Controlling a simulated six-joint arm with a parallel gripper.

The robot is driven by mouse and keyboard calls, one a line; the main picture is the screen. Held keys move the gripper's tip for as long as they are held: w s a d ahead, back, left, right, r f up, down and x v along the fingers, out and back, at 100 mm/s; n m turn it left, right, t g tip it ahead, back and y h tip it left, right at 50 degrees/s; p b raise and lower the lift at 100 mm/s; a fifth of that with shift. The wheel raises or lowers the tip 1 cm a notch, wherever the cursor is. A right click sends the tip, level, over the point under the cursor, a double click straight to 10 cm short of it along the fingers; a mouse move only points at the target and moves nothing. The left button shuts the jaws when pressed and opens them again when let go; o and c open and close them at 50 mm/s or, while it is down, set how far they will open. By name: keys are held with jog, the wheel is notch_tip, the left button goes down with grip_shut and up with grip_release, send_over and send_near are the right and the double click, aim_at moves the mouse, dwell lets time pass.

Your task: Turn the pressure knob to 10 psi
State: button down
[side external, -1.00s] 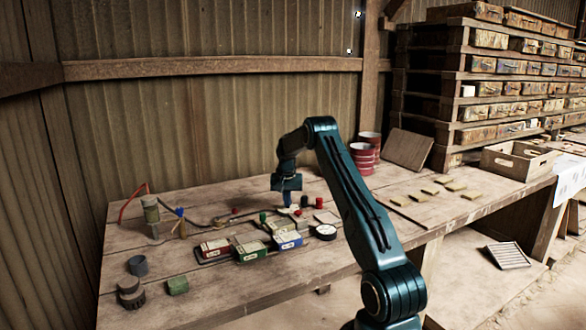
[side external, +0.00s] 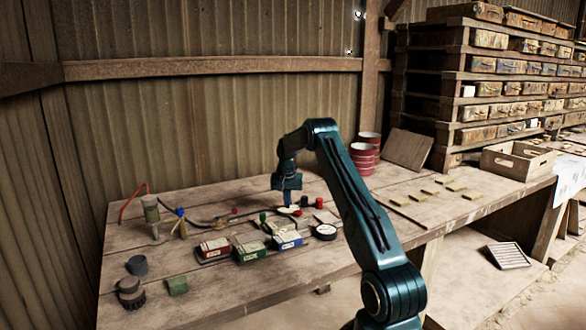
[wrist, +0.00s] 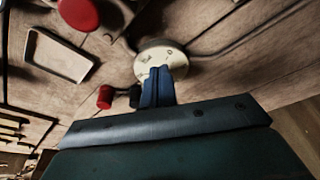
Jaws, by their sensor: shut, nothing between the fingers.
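My gripper (side external: 287,204) is shut and empty, pointing down over the middle of the bench. In the wrist view its blue fingers (wrist: 157,72) are together and overlap the near part of a round cream disc (wrist: 151,54) with small dark marks. I cannot tell whether the fingertips touch it. The disc also shows just under the fingers in the side view (side external: 286,211). A small red knob (wrist: 104,97) with a black part (wrist: 135,96) beside it lies close to the fingers. No psi reading is legible, and I cannot tell which part is the pressure knob.
A red cylinder (side external: 319,203) is close on the right. Dark hoses run across the bench. A shallow tray (wrist: 60,56) shows in the wrist view.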

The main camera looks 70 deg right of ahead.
jog(key=shift+s+a, duration=0.15)
jog(key=shift+a, duration=0.15)
dwell(0.4)
jog(key=shift+r, duration=0.15)
jog(key=shift+r, duration=2.9)
jog(key=shift+a, duration=0.1)
